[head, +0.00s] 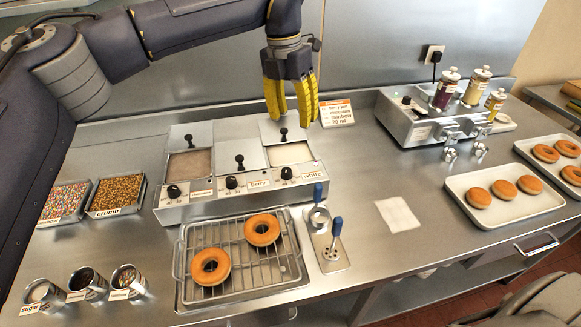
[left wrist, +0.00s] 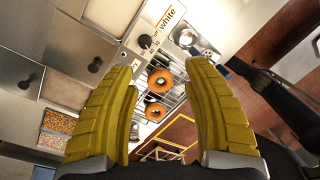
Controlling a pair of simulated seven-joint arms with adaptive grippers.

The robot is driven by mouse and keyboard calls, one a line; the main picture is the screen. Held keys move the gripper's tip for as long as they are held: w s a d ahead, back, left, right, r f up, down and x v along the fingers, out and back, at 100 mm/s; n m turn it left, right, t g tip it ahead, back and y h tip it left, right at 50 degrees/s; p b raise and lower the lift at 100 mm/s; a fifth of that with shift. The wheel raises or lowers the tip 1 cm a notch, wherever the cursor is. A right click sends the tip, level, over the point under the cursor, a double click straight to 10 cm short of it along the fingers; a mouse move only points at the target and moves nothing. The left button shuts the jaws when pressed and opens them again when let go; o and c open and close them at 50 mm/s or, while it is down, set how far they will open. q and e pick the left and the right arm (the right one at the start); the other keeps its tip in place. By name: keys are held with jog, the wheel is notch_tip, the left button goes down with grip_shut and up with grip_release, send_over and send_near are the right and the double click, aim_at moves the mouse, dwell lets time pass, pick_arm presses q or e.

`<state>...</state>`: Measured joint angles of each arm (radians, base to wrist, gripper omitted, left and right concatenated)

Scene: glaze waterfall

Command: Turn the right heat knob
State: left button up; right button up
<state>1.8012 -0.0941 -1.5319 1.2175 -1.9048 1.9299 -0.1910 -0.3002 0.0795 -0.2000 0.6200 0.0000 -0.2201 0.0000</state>
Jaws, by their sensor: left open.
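The right heat knob (head: 286,173) is a small black knob on the front panel of the steel glaze warmer, beside the "white" label. It also shows in the left wrist view (left wrist: 145,41), beyond and between the fingertips. My left gripper (head: 291,118) has yellow fingers, is open and empty, and hangs above the back right of the warmer, apart from the knob. Its fingers also frame the left wrist view (left wrist: 160,62). The middle knob (head: 231,182) and left knob (head: 173,191) sit on the same panel. My right gripper is out of view.
A black lid handle (head: 283,134) stands up below my left gripper. A wire rack (head: 290,268) with two donuts lies in front of the warmer. A recipe card (head: 336,112) stands behind.

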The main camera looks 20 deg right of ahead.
pick_arm(q)
jog(key=a+y, duration=0.1)
send_near(286, 170)
jog(key=shift+t, duration=0.4)
jog(key=f, duration=1)
jog(key=shift+s+d+f, duration=0.15)
jog(key=shift+s+d, duration=0.05)
jog(key=shift+s, duration=0.1)
grip_shut()
